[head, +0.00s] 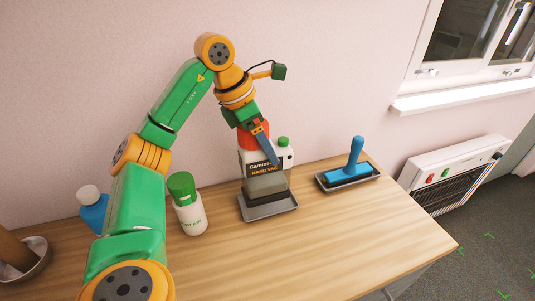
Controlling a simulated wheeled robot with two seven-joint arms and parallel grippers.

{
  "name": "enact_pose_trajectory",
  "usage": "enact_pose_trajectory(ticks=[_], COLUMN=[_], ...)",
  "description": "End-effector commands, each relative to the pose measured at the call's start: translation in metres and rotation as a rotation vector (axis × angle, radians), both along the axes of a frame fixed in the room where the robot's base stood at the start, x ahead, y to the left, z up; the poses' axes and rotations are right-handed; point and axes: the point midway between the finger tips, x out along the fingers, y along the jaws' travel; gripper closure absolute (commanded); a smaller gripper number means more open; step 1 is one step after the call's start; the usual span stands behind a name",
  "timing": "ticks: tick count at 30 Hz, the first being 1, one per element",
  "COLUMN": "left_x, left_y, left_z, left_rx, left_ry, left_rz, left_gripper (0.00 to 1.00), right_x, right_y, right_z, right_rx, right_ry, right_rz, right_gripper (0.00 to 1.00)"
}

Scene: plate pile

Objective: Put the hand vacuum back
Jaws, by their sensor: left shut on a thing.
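The hand vacuum (266,182) is a white and grey body with a dark label reading "HAND VAC" and a red part at its top. It stands upright at the grey tray (268,209) on the wooden table. Whether its base touches the tray is hard to tell. My left gripper (267,150) reaches down from above and is shut on the hand vacuum near its red top. The gripper's blue finger covers part of the label. My right gripper is not in view.
A white bottle with a green cap (190,210) stands left of the vacuum. A blue bottle (94,214) and a metal bowl (36,263) are further left. A blue-handled tool (352,164) rests in a second tray (347,183) on the right. The table's front right is clear.

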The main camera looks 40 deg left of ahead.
Motion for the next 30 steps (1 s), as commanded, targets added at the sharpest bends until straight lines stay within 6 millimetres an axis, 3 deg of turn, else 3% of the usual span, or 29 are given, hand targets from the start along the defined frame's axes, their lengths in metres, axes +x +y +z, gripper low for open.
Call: enact_pose_trajectory(ticks=[5,13,25,26,28,30], left_x=[0.009,0.013,0.013,0.013,0.013,0.013], left_y=[0.004,0.006,0.005,0.005,0.005,0.005], left_z=[-0.010,-0.044,-0.048,-0.049,-0.048,-0.048], left_rx=[-0.002,0.002,0.000,0.001,0.001,0.001], left_ry=[-0.001,-0.003,-0.005,-0.001,-0.001,-0.001], left_rz=[0.000,0.001,0.000,-0.001,-0.001,-0.001], left_gripper=[1.00,1.00,1.00,0.17,0.00,0.00], right_x=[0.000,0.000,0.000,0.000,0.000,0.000], right_y=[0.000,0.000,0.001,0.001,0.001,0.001], right_z=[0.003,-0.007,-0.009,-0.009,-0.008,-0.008], right_rx=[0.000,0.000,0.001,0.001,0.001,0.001], right_ry=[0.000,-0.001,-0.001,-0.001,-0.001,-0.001], right_rz=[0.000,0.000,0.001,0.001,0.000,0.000], right_gripper=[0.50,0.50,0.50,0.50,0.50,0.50])
